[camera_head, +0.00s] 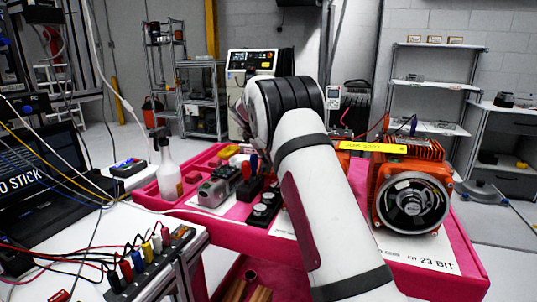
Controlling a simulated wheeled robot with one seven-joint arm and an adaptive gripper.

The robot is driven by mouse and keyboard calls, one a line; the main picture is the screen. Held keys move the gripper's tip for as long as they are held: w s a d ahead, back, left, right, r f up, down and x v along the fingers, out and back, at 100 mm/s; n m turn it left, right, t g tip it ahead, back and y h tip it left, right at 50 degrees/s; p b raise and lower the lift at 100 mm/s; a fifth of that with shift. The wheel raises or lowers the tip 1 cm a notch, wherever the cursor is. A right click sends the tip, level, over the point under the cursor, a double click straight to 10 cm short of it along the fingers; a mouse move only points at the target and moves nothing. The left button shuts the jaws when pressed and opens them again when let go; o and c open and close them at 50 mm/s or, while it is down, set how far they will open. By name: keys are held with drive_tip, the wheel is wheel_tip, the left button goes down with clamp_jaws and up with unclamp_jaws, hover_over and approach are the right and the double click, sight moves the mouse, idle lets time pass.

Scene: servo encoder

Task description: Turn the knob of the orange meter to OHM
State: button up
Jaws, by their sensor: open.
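I cannot pick out the orange meter or its knob for certain; my arm (318,205) covers the middle of the pink cart and may hide it. My gripper (240,115) shows only as a small grey part at the left edge of my black-ribbed wrist, above the cart's far side. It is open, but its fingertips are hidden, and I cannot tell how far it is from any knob. Orange motor housings (378,190) stand on the right of the cart. The front one has a large round black and silver face.
The pink cart (445,279) holds a grey device (220,186), black blocks with round knobs (263,209) and a spray bottle (169,172). A bench with cables, a laptop (45,190) and a small meter-like device (129,167) stands left.

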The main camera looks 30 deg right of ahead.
drive_tip(key=v, duration=0.9)
drive_tip(key=shift+s+a+r, duration=0.1)
drive_tip(key=shift+s+r, duration=0.05)
